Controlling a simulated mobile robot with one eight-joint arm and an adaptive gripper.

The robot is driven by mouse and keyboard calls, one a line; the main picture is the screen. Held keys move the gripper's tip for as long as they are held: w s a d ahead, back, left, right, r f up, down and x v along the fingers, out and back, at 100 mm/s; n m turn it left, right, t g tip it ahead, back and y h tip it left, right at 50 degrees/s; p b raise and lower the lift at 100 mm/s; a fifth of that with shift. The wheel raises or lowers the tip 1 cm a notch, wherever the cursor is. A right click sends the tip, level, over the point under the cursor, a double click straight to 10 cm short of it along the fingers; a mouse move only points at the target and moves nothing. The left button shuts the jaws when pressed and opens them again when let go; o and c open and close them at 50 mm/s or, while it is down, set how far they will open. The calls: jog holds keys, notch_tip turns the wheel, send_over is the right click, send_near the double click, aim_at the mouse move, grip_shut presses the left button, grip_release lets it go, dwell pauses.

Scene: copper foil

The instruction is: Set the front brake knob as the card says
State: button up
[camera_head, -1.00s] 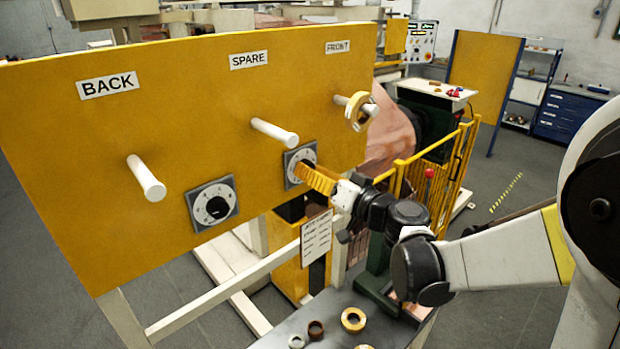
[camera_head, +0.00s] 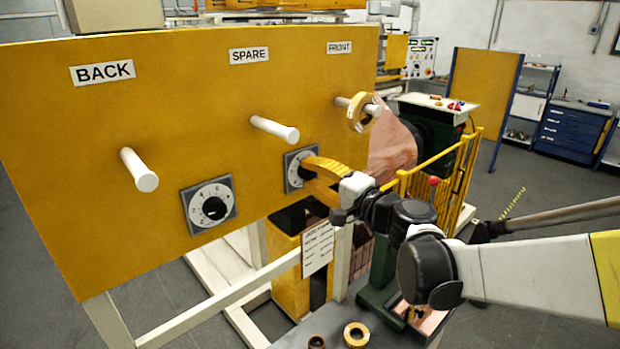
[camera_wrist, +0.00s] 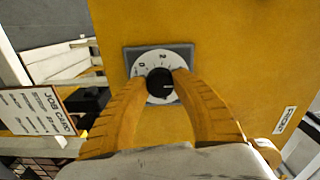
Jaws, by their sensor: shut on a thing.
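The front brake knob (camera_wrist: 160,83) is black and sits on a white numbered dial (camera_wrist: 148,96) with a grey square plate. In the head view this dial (camera_head: 290,168) is on the right of the yellow panel, partly hidden by my fingers. My gripper (camera_wrist: 162,86) has its yellow ribbed fingers on either side of the knob and is shut on it. A small light mark shows on the knob's right side in the wrist view; 0 and 2 are legible above it. The job card (camera_wrist: 40,110) is at left, its lines too blurred to read; it also hangs below the panel (camera_head: 317,248).
A second dial (camera_head: 209,204) is on the panel's left. White pegs (camera_head: 140,170) stick out under the BACK, SPARE and FRONT labels; a tape roll (camera_head: 362,112) hangs on the FRONT peg. Rings (camera_head: 356,334) lie on the bench below. A yellow fence (camera_head: 455,170) stands at right.

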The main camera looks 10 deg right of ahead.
jog(key=m+b, duration=0.1)
jog(key=m, duration=0.3)
jog(key=shift+m, duration=0.3)
dwell(0.3)
jog(key=o, duration=1.2)
jog(key=shift+a, duration=0.1)
jog(key=v, duration=1.2)
